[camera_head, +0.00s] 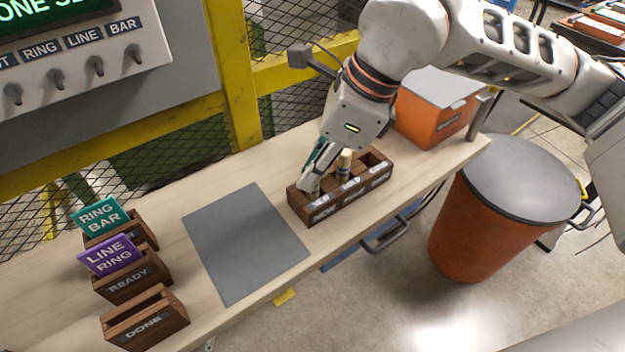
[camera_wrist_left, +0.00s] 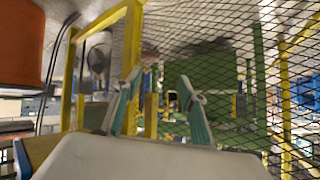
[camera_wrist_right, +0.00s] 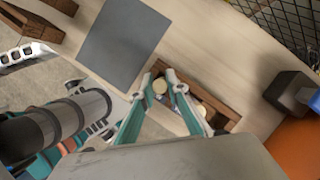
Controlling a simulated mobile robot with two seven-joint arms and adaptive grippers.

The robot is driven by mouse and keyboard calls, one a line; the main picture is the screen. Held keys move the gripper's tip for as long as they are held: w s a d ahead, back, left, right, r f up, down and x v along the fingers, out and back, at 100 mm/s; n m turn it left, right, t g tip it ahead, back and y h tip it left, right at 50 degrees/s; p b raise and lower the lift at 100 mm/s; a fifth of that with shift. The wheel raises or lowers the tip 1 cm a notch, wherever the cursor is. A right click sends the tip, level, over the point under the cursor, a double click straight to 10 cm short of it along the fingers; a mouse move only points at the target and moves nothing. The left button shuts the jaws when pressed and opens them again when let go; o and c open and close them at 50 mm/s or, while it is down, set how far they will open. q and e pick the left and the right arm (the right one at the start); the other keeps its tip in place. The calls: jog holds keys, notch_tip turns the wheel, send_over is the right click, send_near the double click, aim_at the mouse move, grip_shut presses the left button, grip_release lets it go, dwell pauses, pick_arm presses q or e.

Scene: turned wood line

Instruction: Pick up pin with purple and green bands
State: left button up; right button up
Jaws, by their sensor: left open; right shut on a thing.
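A dark wooden box (camera_head: 335,204) with several labelled compartments stands on the bench. My right gripper (camera_head: 311,184) reaches down into its left compartment. In the right wrist view, the right gripper (camera_wrist_right: 160,80) is shut on a pin (camera_wrist_right: 160,87), of which only the round pale top shows. The held pin's bands are hidden, so I cannot tell their colours. A second pale pin (camera_head: 344,160) with a blue band stands upright in the box beside the gripper. My left gripper (camera_wrist_left: 157,88) is open and empty, facing a mesh fence, and is outside the head view.
A grey mat (camera_head: 245,243) lies bare left of the box. Wooden card holders stand at the left, with a green card (camera_head: 101,216) and a purple card (camera_head: 110,254); the DONE holder (camera_head: 146,320) is empty. An orange bin (camera_head: 430,110) stands behind right, and a lidded barrel (camera_head: 480,230) beside the bench.

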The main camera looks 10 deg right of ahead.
pick_arm(q)
jog(key=shift+s, duration=0.15)
pick_arm(e)
jog(key=shift+r, duration=0.55)
notch_tip(320, 180, up, 18)
jog(key=r+p, duration=0.1)
jog(key=p, duration=0.1)
pick_arm(q)
jog(key=shift+s+d+r+p, duration=0.2)
jog(key=shift+r+p, duration=0.15)
jog(key=shift+r, duration=0.15)
jog(key=shift+s+d+r+p, duration=0.1)
jog(key=shift+d+r+p, duration=0.15)
jog(key=shift+r, duration=0.2)
jog(key=c, duration=0.4)
pick_arm(e)
jog(key=w+d+f+n+g+h, duration=0.2)
jog(key=d+f+n+g, duration=0.4)
jog(key=d+f+n, duration=0.7)
jog(key=w+d+n, duration=0.1)
jog(key=d+n, duration=0.1)
jog(key=n, duration=0.4)
jog(key=shift+d+h, duration=0.25)
jog(key=shift+h, duration=0.05)
pick_arm(q)
jog(key=shift+s+d, duration=0.1)
pick_arm(e)
jog(key=shift+f, duration=0.1)
